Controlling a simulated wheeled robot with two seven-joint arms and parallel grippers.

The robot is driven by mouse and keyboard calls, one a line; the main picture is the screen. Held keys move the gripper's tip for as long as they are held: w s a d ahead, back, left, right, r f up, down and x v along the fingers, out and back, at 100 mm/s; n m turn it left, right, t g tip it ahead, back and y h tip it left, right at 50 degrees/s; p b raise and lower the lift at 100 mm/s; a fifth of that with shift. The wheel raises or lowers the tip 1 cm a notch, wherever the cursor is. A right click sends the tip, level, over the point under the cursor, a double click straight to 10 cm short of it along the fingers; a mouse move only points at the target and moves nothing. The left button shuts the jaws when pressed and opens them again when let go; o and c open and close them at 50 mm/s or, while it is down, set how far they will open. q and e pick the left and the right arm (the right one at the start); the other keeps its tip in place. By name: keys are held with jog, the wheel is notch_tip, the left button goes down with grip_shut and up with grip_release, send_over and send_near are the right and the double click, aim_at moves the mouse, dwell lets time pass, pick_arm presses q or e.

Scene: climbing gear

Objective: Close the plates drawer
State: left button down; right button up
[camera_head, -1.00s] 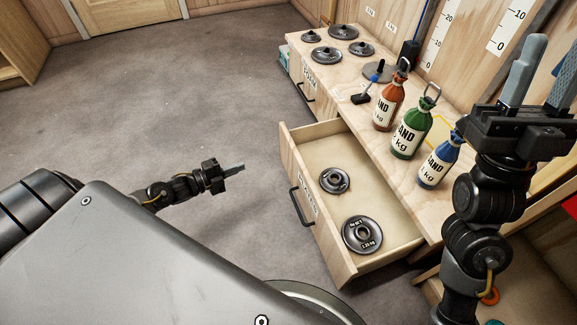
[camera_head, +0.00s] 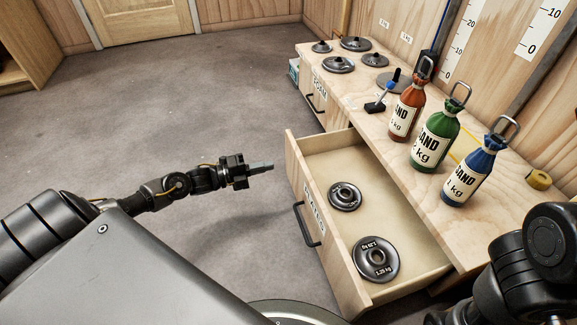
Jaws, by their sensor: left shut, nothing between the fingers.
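The plates drawer (camera_head: 318,207) is pulled well out from the wooden bench, with a black bar handle (camera_head: 307,225) on its front. Two dark weight plates lie in it, one farther back (camera_head: 344,196) and one nearer (camera_head: 376,258). My left gripper (camera_head: 262,167) is shut and empty, held out in front of the drawer's far front corner, with a small gap of floor between. It does not touch the drawer. My right gripper is out of view; only part of my right arm shows at the lower right.
On the bench top (camera_head: 395,143) stand a red sand bottle (camera_head: 405,108), a green one (camera_head: 435,140) and a blue one (camera_head: 470,178). Several plates lie at its far end, near a dark brush-like tool (camera_head: 382,97). A yellow tape roll (camera_head: 539,180) sits at right. The floor (camera_head: 200,110) left is clear.

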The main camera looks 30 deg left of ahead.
aim_at(298, 159)
pick_arm(q)
jog(key=b+x, duration=0.3)
jog(key=x, duration=0.4)
jog(key=shift+f, duration=0.15)
jog(key=shift+w+d, duration=0.2)
